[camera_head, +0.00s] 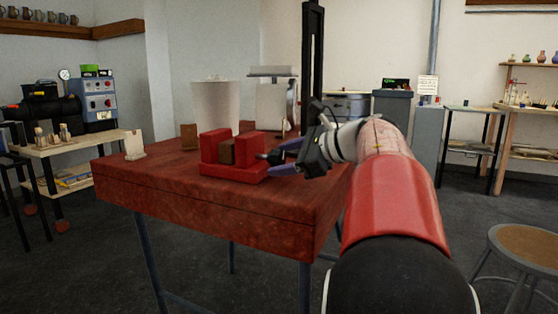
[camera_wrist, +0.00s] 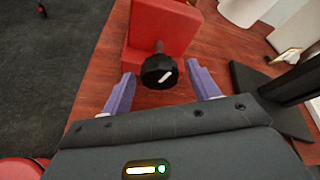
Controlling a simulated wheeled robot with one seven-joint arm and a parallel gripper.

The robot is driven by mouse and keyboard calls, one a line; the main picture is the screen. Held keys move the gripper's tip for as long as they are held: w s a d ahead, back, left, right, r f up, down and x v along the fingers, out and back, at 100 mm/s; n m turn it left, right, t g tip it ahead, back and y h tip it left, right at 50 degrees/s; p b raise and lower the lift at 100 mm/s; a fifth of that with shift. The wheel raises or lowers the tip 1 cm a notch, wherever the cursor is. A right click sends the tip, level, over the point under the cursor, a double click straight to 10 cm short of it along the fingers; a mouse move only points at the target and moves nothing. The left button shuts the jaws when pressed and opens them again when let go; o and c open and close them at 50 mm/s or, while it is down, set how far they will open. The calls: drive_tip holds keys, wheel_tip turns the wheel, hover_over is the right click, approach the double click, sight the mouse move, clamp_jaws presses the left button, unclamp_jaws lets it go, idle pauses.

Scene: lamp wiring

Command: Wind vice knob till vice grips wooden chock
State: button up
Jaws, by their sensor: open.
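The red vice (camera_head: 233,152) stands on the red-brown table, with its jaws upright and a brown wooden chock (camera_head: 227,152) between them. In the wrist view only one red end of the vice (camera_wrist: 165,30) shows, and the chock is out of that picture. The black vice knob (camera_wrist: 159,71) with a white mark sits on a short shaft from that end. My gripper (camera_wrist: 160,85) is open, its two purple fingers on either side of the knob with gaps at both sides. In the head view my gripper (camera_head: 280,157) is at the right of the vice, by the knob (camera_head: 270,156).
A brown block (camera_head: 189,136) and a pale upright card or block (camera_head: 134,145) stand on the table (camera_head: 150,180) left of the vice. A white cylinder (camera_head: 214,106) and a black post (camera_head: 312,60) stand behind. A stool (camera_head: 525,246) is at the right.

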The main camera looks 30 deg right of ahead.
drive_tip(key=shift+w+a+f, duration=0.25)
drive_tip(key=shift+w+a, duration=0.05)
drive_tip(key=shift+w, duration=0.25)
drive_tip(key=c, duration=0.9)
drive_tip(key=shift+c, duration=0.2)
drive_tip(key=shift+r+p, duration=0.1)
drive_tip(key=shift+p, duration=0.35)
drive_tip(key=shift+m+g+y+p, duration=0.3)
drive_tip(key=shift+m+p, duration=0.35)
drive_tip(key=shift+m, duration=0.05)
drive_tip(key=shift+m+g+y+p, duration=0.35)
drive_tip(key=shift+m+p, duration=0.45)
drive_tip(key=shift+p, duration=0.35)
drive_tip(key=m+g+y+p, duration=0.1)
drive_tip(key=m+y+p, duration=0.1)
drive_tip(key=m+p, duration=0.1)
